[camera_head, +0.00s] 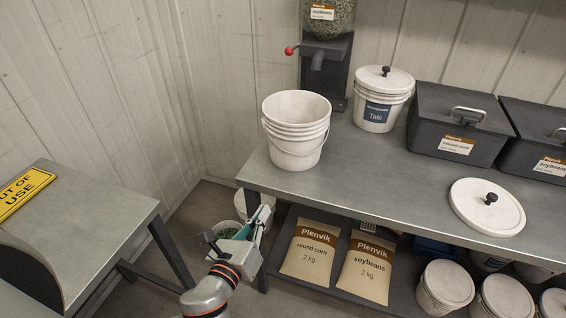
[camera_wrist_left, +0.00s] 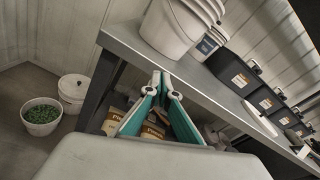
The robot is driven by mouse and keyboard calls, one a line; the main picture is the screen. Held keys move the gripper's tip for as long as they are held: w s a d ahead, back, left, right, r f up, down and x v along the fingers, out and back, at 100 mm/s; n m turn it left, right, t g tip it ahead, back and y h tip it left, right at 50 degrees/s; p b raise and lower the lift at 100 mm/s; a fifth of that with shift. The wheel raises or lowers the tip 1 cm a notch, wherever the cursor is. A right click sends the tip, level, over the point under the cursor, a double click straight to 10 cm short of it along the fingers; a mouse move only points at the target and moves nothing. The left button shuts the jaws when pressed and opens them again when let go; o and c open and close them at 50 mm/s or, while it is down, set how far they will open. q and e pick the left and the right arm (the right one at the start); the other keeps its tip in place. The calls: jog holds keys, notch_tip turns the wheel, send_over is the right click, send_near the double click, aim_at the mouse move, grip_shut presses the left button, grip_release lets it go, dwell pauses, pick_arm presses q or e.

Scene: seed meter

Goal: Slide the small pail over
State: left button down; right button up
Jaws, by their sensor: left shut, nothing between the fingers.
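A white open pail (camera_head: 297,130), with several rims like nested pails, stands upright near the bench's left end; its lower part shows in the left wrist view (camera_wrist_left: 172,28). A smaller white lidded pail labelled Talc (camera_head: 383,100) stands behind it to the right, partly hidden in the left wrist view (camera_wrist_left: 209,44). I cannot tell which one is the small pail. My left gripper (camera_head: 264,212) is by the bench's front left corner, apart from both pails. Its teal-lined fingers meet at the tips in the left wrist view (camera_wrist_left: 162,80), shut and empty. My right gripper is not in view.
The grey bench (camera_head: 360,183) has clear top in front of the pails. A dispenser (camera_head: 326,65), dark bins (camera_head: 455,125) and a loose lid (camera_head: 487,208) are on it. Below are bags (camera_head: 315,248) and lidded pails (camera_head: 447,284); a pail of green pellets (camera_wrist_left: 41,116) is on the floor.

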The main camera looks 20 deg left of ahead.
pick_arm(q)
notch_tip(320, 180, up, 4)
jog(key=w+f+m, duration=0.1)
jog(key=m, duration=0.2)
jog(key=m+t+p, duration=0.1)
jog(key=p, duration=0.1)
send_near(287, 157)
jog(key=w, duration=0.6)
jog(key=shift+w+d+f, duration=0.1)
jog(key=shift+w+d, duration=0.05)
jog(key=shift+w, duration=0.25)
jog(key=shift+w, duration=0.1)
jog(key=w, duration=0.4)
jog(key=w+b, duration=0.1)
jog(key=w, duration=0.4)
jog(key=shift+w+d, duration=0.15)
jog(key=shift+d, duration=0.05)
jog(key=w+b, duration=0.1)
jog(key=w, duration=0.2)
jog(key=w+b, duration=0.1)
jog(key=w, duration=0.2)
jog(key=w+b, duration=0.1)
jog(key=w, duration=0.2)
jog(key=shift+d+f+b, duration=0.2)
jog(key=shift+d+b, duration=0.05)
jog(key=shift+b, duration=0.05)
jog(key=shift+w+r, duration=0.1)
jog(key=shift+w, duration=0.5)
jog(key=shift+r, duration=0.1)
